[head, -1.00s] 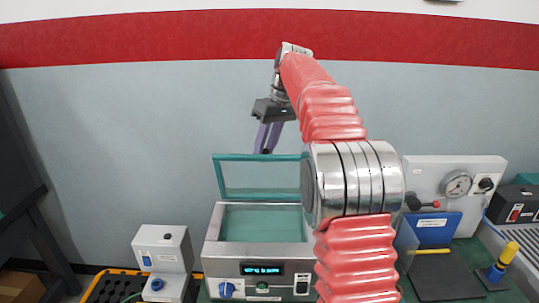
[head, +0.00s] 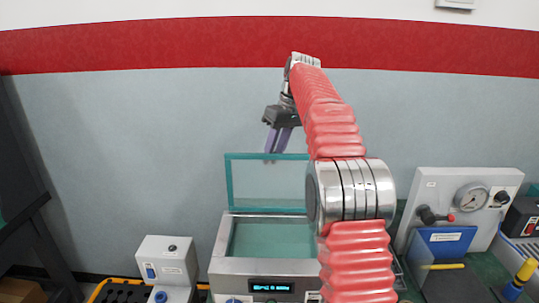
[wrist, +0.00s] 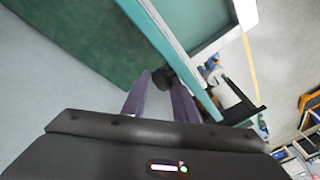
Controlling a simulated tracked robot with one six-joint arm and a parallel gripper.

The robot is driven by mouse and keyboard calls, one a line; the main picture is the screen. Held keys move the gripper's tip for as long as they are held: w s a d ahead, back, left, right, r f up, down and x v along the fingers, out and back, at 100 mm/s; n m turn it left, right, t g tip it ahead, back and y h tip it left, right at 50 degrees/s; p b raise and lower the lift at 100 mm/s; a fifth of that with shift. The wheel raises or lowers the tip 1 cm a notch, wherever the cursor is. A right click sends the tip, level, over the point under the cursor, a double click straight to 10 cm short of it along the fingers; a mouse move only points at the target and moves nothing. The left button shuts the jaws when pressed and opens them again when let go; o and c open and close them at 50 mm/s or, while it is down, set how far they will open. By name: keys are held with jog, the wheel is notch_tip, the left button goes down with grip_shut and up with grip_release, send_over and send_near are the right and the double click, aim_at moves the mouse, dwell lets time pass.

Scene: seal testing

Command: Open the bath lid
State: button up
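The bath lid (head: 267,183) is a clear panel in a teal frame, standing steeply raised at the back of the metal water bath (head: 228,265). My gripper (head: 272,151) points down at the lid's upper edge, left of my red arm. In the wrist view, the two purple fingers (wrist: 158,82) have a dark round knob (wrist: 163,79) between their tips, filling the gap, beside the teal lid edge (wrist: 172,45). The exact finger contact is partly hidden. The bath opening (head: 270,238) shows below the lid.
A white box (head: 168,260) stands left of the bath. At right are a gauge panel (head: 440,190), a blue block (head: 445,240) and a yellow-handled tool (head: 524,272). A wall stands behind. My arm covers the bath's right side.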

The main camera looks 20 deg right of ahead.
jog(key=o, duration=0.4)
jog(key=shift+s+d+f, duration=0.15)
jog(key=shift+d+f, duration=0.05)
jog(key=shift+d, duration=0.25)
jog(key=shift+o, duration=0.3)
jog(key=shift+r, duration=0.1)
jog(key=shift+a, duration=0.15)
jog(key=shift+r, duration=0.15)
jog(key=s+d+r, duration=0.2)
jog(key=d, duration=0.4)
jog(key=s+d+r, duration=0.2)
jog(key=s+d, duration=0.1)
jog(key=d, duration=0.3)
jog(key=shift+s+d+r, duration=0.15)
jog(key=shift+s+r, duration=0.1)
